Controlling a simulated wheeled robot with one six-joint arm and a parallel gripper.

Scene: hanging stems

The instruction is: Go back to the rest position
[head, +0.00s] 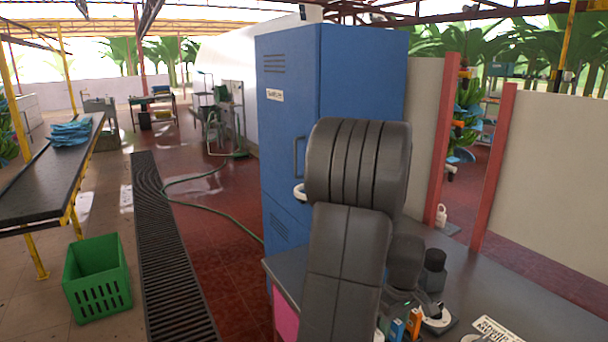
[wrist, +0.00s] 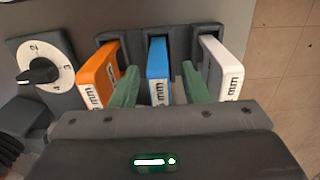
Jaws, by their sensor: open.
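My gripper (wrist: 160,86) is open, with its two green fingers apart in the wrist view. A blue tag (wrist: 158,72) marked "mm" stands between the fingers, with a gap showing on each side. An orange tag (wrist: 98,77) stands left of the left finger and a white tag (wrist: 222,70) right of the right finger. All three tags sit in slots of a dark rack (wrist: 187,40). In the head view my arm covers the middle of the picture, and the orange tag (head: 397,329) and blue tag (head: 414,320) show at its lower right. My fingers are hard to make out there.
A dial (wrist: 40,72) with numbers is left of the rack. The grey bench (head: 500,290) carries the rack and a label plate (head: 497,328). A tall blue cabinet (head: 290,130) stands behind my arm. A green crate (head: 97,280) and a floor grate (head: 165,250) lie to the left.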

